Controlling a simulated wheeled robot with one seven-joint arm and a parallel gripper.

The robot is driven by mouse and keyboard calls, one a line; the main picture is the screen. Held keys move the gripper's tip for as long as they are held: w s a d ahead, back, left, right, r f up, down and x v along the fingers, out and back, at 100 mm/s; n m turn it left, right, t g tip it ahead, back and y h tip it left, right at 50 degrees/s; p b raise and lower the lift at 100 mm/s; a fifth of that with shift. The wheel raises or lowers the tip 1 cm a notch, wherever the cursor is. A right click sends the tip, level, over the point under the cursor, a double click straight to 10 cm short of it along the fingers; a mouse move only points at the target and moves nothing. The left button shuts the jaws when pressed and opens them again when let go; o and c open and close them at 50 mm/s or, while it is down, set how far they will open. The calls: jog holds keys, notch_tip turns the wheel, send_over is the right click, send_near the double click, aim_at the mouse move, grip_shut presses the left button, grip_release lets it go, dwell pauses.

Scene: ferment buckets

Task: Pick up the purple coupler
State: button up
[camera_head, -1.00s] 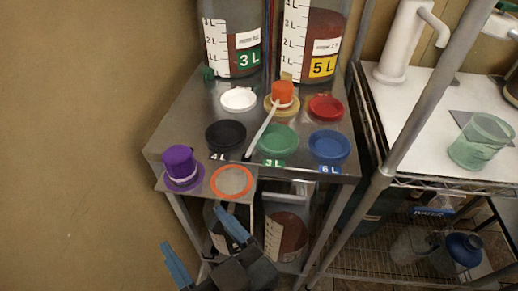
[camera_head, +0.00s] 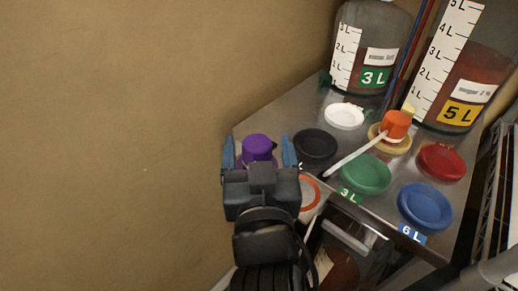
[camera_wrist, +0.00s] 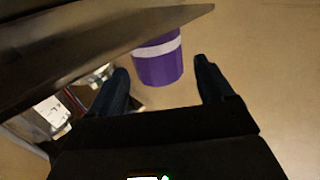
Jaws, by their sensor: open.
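The purple coupler (camera_head: 257,148) is a short cylinder at the left front corner of the metal table, partly hidden behind my gripper. In the wrist view the coupler (camera_wrist: 158,64) is purple with a white band and shows ahead, between the two fingers. My gripper (camera_head: 259,150) is open, with its blue fingers to the left and right of the coupler in the head view. In the wrist view my gripper (camera_wrist: 165,82) is empty, and the coupler appears beyond the fingertips. I cannot tell whether either finger touches it.
Beside the coupler are a black lid (camera_head: 315,144) and an orange-rimmed disc (camera_head: 309,193). Further right are a white lid (camera_head: 344,117), green lid (camera_head: 366,174), blue lid (camera_head: 425,206), red lid (camera_head: 441,162) and an orange coupler (camera_head: 396,125) with a white strap. The wall (camera_head: 120,130) is close on the left.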

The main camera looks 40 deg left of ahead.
jog(key=shift+x, duration=0.9)
jog(key=c, duration=1.1)
jog(key=shift+r, duration=0.15)
jog(key=shift+c, duration=0.2)
